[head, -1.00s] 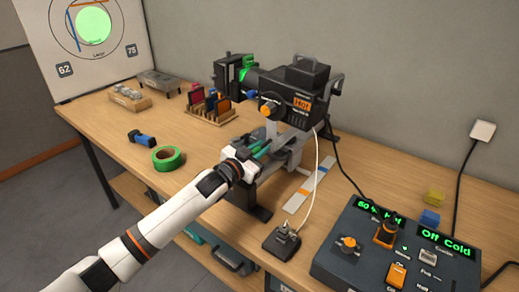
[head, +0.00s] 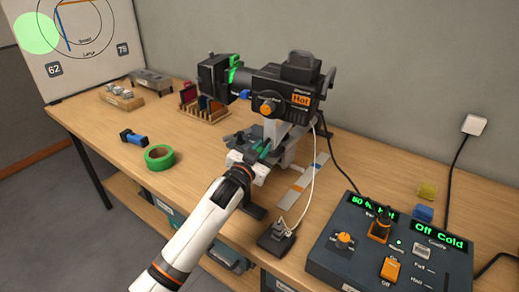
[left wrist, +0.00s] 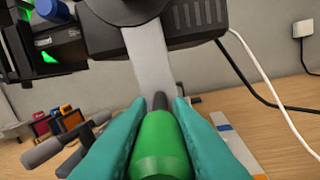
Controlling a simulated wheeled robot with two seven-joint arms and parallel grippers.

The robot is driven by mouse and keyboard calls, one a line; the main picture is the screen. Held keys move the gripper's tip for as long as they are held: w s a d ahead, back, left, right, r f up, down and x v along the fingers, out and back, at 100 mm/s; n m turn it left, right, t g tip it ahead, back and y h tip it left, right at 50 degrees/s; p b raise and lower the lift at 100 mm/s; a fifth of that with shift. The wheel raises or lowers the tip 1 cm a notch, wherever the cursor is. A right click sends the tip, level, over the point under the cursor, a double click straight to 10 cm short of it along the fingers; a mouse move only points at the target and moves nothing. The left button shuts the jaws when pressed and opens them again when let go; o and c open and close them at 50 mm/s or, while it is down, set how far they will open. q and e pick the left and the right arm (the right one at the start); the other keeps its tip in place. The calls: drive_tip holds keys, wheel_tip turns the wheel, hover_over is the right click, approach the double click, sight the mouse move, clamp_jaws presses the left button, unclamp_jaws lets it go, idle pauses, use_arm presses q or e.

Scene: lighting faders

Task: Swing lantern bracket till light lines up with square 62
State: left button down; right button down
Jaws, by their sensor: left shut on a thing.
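The black lantern (head: 285,95) stands on its bracket (head: 290,135) on the table, its front pointing left toward the board. My left gripper (head: 254,157) is shut on the green bracket handle (left wrist: 160,145). In the left wrist view the teal fingers (left wrist: 115,145) press both sides of the handle. The white board (head: 105,50) at the top left bears square 62 (head: 54,69). The green light spot (head: 36,33) lies above and a little left of that square, on the board's left part. My right gripper is not in view.
A control desk (head: 390,245) with knobs and lit displays stands at the right. A foot-like box (head: 276,238) with a white cable is in front of the bracket. Green tape (head: 159,157), a blue-black item (head: 133,137) and a gel rack (head: 200,112) lie left of the lantern.

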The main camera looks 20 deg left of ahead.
use_arm(q)
drive_tip(key=c, duration=1.3)
unclamp_jaws()
drive_tip(key=s, duration=0.4)
drive_tip(key=s+a+b, duration=0.1)
drive_tip(key=s, duration=0.3)
drive_tip(key=s+a, duration=0.1)
drive_tip(key=s, duration=0.3)
drive_tip(key=shift+w, duration=0.1)
